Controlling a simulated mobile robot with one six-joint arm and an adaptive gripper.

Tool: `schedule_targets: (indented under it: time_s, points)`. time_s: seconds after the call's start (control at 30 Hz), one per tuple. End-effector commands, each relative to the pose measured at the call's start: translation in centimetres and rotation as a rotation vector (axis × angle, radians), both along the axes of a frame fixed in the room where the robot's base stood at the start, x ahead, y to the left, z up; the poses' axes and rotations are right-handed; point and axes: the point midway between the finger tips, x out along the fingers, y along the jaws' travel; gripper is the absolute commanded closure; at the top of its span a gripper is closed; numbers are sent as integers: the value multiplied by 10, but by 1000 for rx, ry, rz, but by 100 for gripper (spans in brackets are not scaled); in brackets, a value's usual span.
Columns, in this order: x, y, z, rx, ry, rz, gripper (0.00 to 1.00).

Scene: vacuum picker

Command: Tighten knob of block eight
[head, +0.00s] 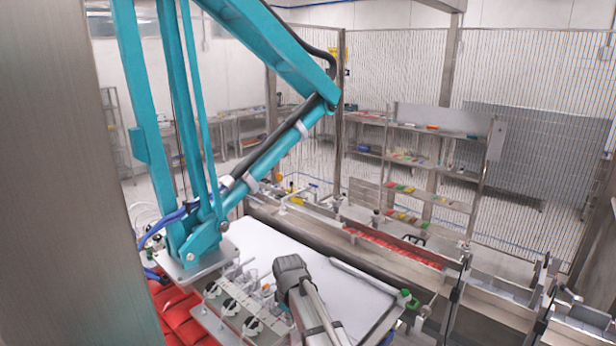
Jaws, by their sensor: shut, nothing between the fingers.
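A row of small blocks with dark round knobs shows low in the head view, left of my arm. One knob (229,307) is near the row's middle and another knob (252,326) is nearer the front. A further knob (211,290) is at the far left. No number is readable on the blocks, so I cannot tell which is block eight. My grey and dark arm reaches up from the bottom edge, just right of the knobs, and covers part of that area. My gripper's fingers cannot be made out.
A teal picker arm (262,160) stands over the left side, its base plate (197,262) just behind the blocks. A white flat surface (265,248) lies behind my arm. Red bags (182,322) are at lower left. A metal conveyor and bins (500,290) fill the right.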

Motion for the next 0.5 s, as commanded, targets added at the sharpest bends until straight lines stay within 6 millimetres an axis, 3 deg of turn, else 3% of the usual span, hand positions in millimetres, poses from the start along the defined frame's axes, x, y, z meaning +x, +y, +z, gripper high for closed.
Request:
schedule_targets:
  time_s: [0.03, 0.2, 0.33, 0.5]
  points:
    - [9, 17, 20, 0, 0, 52, 100]
    - [19, 55, 42, 0, 0, 201, 100]
    - [22, 74, 52, 0, 0, 273, 100]
    - [23, 82, 54, 0, 0, 310, 100]
